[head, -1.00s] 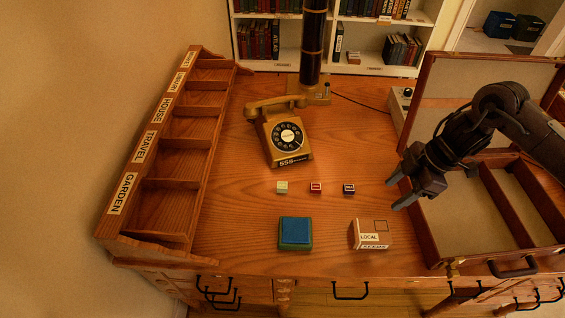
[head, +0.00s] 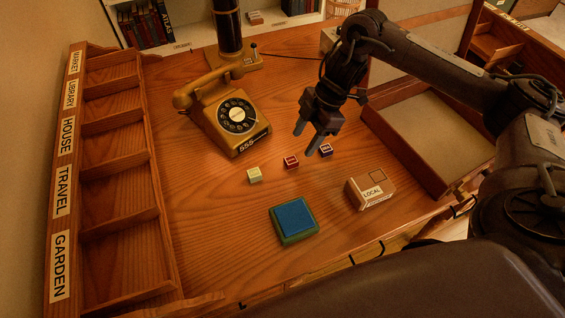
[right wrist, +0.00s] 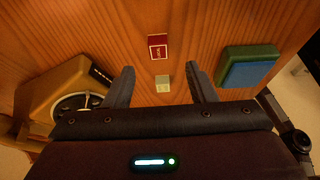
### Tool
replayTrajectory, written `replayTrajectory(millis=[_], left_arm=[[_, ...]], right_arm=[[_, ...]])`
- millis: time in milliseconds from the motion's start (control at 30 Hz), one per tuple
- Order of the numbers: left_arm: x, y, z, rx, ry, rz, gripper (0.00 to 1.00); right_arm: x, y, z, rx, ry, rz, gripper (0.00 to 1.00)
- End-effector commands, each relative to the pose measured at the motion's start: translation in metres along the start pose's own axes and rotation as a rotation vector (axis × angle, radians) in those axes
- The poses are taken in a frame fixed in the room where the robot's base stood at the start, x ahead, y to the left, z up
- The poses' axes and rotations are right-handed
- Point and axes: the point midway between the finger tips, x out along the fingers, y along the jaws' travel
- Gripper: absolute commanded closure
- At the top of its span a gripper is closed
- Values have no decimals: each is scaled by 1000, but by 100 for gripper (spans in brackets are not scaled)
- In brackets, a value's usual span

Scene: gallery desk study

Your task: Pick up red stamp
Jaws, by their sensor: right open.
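The red stamp (head: 291,161) stands on the wooden desk, between a pale green stamp (head: 254,175) and a dark blue stamp (head: 326,150). My right gripper (head: 309,143) is open and empty, above the desk near the red and dark blue stamps. In the right wrist view, the red stamp (right wrist: 158,46) shows just beyond the open fingertips (right wrist: 161,71). The pale green stamp (right wrist: 162,84) shows between the fingers there, apart from both. The dark blue stamp is out of the right wrist view. My left gripper is not in view.
A blue-topped ink pad (head: 294,220) and a box marked LOCAL (head: 370,190) are at the front. A yellow telephone (head: 228,116) stands behind the stamps. A labelled sorting rack (head: 62,190) lines the left. An open wooden case (head: 430,135) is right. Desk left of the ink pad is clear.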

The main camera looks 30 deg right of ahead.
Motion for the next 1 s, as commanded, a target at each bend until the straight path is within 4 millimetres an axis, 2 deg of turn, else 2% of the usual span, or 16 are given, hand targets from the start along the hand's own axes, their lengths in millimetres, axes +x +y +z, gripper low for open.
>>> replayTrajectory(millis=[267, 500, 633, 833, 1000], left_arm=[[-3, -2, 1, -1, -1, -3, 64], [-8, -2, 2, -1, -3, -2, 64], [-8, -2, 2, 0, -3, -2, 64], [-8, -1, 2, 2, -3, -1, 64], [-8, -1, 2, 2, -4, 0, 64]], right_arm=[[31, 1, -2, 0, 1, -3, 49], [65, 4, -4, 2, 1, -2, 49], [73, 4, -4, 1, 0, -1, 49], [73, 4, -4, 1, 0, -1, 49], [73, 4, -4, 1, 0, 0, 71]])
